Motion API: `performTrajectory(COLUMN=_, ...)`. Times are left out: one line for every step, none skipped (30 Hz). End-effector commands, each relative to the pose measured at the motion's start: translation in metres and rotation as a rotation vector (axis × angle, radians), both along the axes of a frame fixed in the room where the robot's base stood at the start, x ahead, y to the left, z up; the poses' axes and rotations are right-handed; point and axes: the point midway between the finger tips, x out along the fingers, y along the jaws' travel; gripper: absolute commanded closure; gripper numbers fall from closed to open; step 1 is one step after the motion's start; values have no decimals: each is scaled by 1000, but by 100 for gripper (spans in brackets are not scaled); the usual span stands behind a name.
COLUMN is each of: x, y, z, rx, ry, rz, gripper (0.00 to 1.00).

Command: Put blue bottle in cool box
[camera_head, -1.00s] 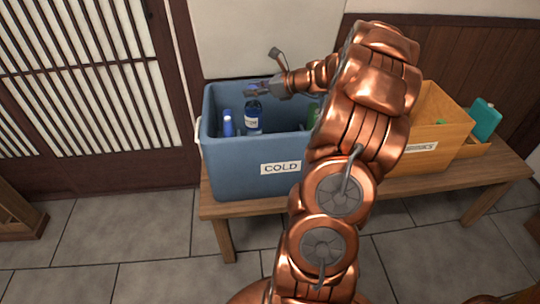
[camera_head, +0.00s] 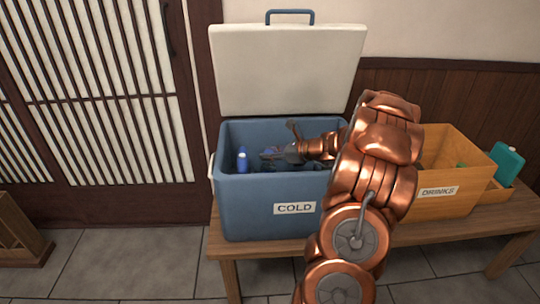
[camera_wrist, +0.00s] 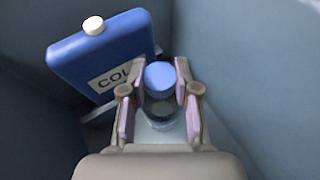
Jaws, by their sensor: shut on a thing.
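The cool box (camera_head: 235,212) is a blue tub labelled COLD, standing on a wooden bench with its white lid (camera_head: 290,70) open upright behind it. My gripper (camera_head: 268,153) reaches down inside the tub from the right. In the wrist view my gripper (camera_wrist: 160,80) is shut on the blue bottle (camera_wrist: 160,77), with its blue cap between the fingers and its clear, darker body below. The bottle appears upright, low inside the box. Whether its base touches the floor cannot be told. In the head view the bottle is not clearly visible behind the front wall.
A blue flat container with a white cap (camera_wrist: 100,60) stands inside the box beside the bottle; it also shows in the head view (camera_head: 242,160).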

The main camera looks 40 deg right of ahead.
Motion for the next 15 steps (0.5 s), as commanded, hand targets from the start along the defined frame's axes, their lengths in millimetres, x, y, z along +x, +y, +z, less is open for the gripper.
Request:
performTrajectory(x=0, y=0, z=1, rx=0, ry=-1, rz=0, gripper=100)
performTrajectory(x=0, y=0, z=1, rx=0, ry=-1, rz=0, gripper=100)
performTrajectory(x=0, y=0, z=1, rx=0, ry=-1, rz=0, gripper=100)
performTrajectory(x=0, y=0, z=1, rx=0, ry=-1, rz=0, gripper=100)
performTrajectory(x=0, y=0, z=0, rx=0, ry=-1, rz=0, gripper=100)
performTrajectory(x=0, y=0, z=-1, rx=0, ry=-1, rz=0, gripper=100)
performTrajectory(x=0, y=0, z=-1, rx=0, ry=-1, rz=0, gripper=100)
performTrajectory(x=0, y=0, z=-2, rx=0, ry=-1, rz=0, gripper=100)
performTrajectory(x=0, y=0, z=-2, rx=-1, ry=0, rz=0, gripper=66)
performTrajectory(x=0, y=0, z=-2, rx=-1, ry=0, rz=0, gripper=62)
performTrajectory(x=0, y=0, z=-2, rx=-1, ry=0, rz=0, gripper=59)
performTrajectory(x=0, y=0, z=-2, rx=-1, ry=0, rz=0, gripper=55)
performTrajectory(x=0, y=0, z=-2, rx=-1, ry=0, rz=0, gripper=52)
performTrajectory(x=0, y=0, z=-2, rx=-1, ry=0, rz=0, gripper=49)
performTrajectory(x=0, y=0, z=-2, rx=-1, ry=0, rz=0, gripper=45)
